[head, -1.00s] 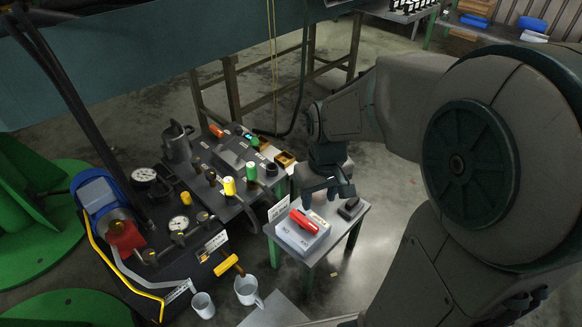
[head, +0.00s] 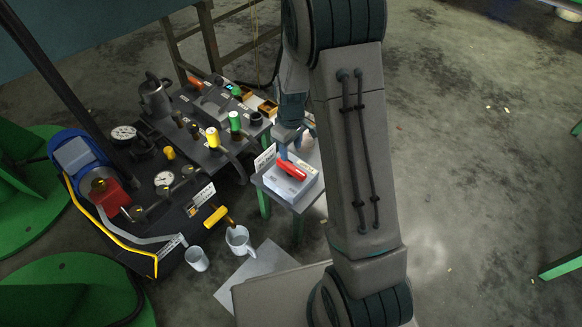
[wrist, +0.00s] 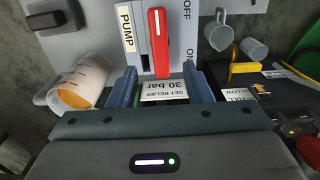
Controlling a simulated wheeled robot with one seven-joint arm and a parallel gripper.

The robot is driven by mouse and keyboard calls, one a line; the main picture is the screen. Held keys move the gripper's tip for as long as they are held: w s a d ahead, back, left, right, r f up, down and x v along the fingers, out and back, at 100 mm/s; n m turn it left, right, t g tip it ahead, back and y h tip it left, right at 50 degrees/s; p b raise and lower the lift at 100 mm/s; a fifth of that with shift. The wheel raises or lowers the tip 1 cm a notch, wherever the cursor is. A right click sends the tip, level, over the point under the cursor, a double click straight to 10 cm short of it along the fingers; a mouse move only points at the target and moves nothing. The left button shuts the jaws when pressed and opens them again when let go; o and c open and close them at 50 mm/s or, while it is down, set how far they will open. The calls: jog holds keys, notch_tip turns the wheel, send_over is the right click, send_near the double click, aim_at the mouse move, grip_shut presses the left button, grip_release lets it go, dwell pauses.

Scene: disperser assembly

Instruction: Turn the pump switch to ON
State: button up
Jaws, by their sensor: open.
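The red pump switch lever (wrist: 158,42) stands on a light grey switch box (wrist: 182,45) with a "PUMP" label and "OFF" and "ON" marks. In the head view the red lever (head: 291,170) lies on the switch box (head: 296,190) on a small table. My gripper (wrist: 160,88) is open, its two blue-grey fingers apart on either side of the lever's near end. No contact with the lever can be made out. In the head view my gripper (head: 288,138) is just behind the box, partly hidden by my arm.
A "SET RELIEF 30 bar" card (wrist: 165,90) is between the fingers. Two mugs (head: 238,240) (head: 197,259) stand near the pump rig (head: 205,135).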

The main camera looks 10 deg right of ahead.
aim_at(291, 167)
notch_tip(291, 167, down, 9)
jog(key=b, duration=0.3)
jog(key=shift+r, duration=0.2)
jog(key=c, duration=1)
